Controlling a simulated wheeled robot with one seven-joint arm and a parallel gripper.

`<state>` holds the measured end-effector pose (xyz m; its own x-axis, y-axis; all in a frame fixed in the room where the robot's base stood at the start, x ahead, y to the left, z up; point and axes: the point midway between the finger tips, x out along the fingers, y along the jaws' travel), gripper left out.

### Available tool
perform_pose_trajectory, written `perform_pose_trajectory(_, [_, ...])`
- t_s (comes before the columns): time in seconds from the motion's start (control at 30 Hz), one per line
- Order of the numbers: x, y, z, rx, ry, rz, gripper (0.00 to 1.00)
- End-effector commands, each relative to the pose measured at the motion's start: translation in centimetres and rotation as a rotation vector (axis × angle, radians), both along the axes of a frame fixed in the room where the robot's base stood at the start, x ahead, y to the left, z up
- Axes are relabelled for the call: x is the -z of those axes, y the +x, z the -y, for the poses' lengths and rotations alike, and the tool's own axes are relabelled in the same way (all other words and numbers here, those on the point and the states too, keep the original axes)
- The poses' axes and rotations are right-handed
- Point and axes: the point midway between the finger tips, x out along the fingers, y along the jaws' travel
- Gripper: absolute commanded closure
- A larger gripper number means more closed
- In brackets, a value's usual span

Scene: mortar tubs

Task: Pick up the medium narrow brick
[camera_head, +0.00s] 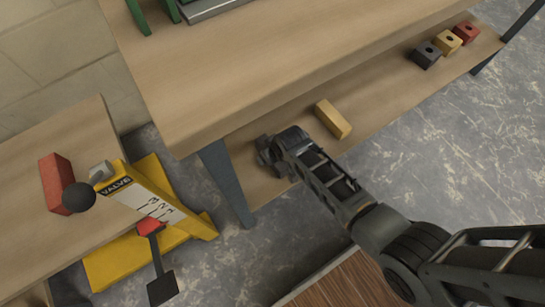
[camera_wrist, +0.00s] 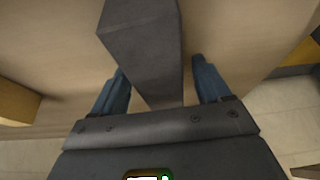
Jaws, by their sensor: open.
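A long, narrow dark grey brick (camera_wrist: 143,45) stands out in the wrist view, with its near end between the two fingers of my gripper (camera_wrist: 160,88). The fingers are open, one on each side of it; I cannot tell whether either touches it. In the head view my gripper (camera_head: 268,150) is low over the lower shelf, near its left end, and largely hides what is between its fingers. A yellow brick (camera_head: 333,119) lies on the same shelf to the right of my gripper. It seems to be the yellow block at the left edge of the wrist view (camera_wrist: 17,103).
On the shelf's (camera_head: 385,95) far right are a dark block (camera_head: 425,56), a yellow block (camera_head: 447,42) and a red block (camera_head: 466,32), each with a hole. The upper tabletop (camera_head: 230,75) overhangs the shelf. A table leg (camera_head: 226,180) and yellow valve stand (camera_head: 150,225) are to the left.

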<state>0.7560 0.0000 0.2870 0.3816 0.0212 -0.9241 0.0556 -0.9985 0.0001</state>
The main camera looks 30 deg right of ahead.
Motion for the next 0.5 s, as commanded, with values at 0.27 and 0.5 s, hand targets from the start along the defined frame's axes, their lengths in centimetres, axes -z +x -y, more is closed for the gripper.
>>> perform_pose_trajectory(0.27, [1.11, 0.47, -0.04, 0.0, 0.0, 0.001, 0.23])
perform_pose_trajectory(0.5, [1.08, 0.45, -0.03, 0.0, 0.0, 0.0, 0.37])
